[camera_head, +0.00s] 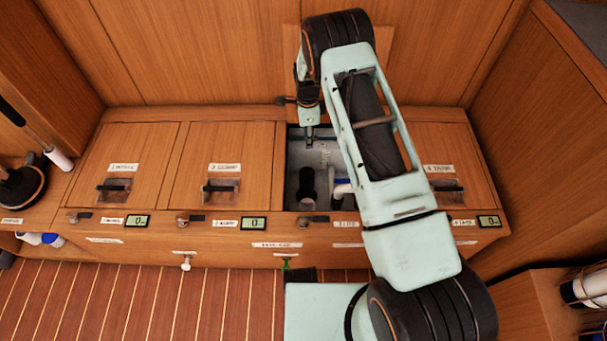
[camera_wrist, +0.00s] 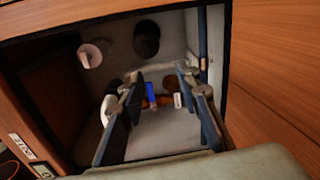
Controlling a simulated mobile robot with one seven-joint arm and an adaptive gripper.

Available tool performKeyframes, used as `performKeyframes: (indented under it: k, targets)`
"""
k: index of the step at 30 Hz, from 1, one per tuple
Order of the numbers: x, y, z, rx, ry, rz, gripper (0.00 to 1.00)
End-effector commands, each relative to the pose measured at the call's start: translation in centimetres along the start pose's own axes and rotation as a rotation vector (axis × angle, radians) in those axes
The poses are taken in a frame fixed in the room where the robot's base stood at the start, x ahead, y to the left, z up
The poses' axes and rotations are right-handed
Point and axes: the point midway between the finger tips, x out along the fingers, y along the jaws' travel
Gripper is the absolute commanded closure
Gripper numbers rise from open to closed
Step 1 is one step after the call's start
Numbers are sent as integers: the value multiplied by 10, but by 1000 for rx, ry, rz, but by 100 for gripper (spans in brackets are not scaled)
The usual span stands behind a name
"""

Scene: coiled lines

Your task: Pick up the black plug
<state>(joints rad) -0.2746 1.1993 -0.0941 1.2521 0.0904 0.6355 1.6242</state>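A dark, round black piece (camera_wrist: 147,38), which looks like the black plug, stands at the far side of the open compartment in the wrist view. In the head view a black upright cylinder (camera_head: 306,184) shows inside the same opening; I cannot tell for sure that it is the same thing. My gripper (camera_head: 309,130) points down into the back of the opening. In the wrist view its two fingers (camera_wrist: 160,76) are spread apart with nothing held between them. The black piece lies beyond the fingertips, not touching them.
The open compartment (camera_wrist: 190,145) has pale walls and a dark rim. A pinkish-white knob (camera_wrist: 92,53), a white cylinder (camera_wrist: 108,116) and a small blue item (camera_wrist: 152,93) are inside. Closed wooden lids (camera_head: 228,165) flank the opening. A lid leans behind my arm.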

Motion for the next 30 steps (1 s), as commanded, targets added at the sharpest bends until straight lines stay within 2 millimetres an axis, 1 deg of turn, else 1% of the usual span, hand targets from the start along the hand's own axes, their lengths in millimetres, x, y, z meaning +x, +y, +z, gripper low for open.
performKeyframes:
  k: [1,3,6,11,18,23,25,30]
  targets:
    - [21,9,0,39,-8,24,70]
    - [34,17,2,79,-17,45,70]
    - [45,23,4,110,-23,60,70]
    - [61,27,4,118,-24,66,70]
    - [98,28,5,117,-24,64,70]
    - [108,29,6,115,-24,64,70]
    - [116,31,5,115,-23,64,70]
    - [143,35,5,116,-23,65,70]
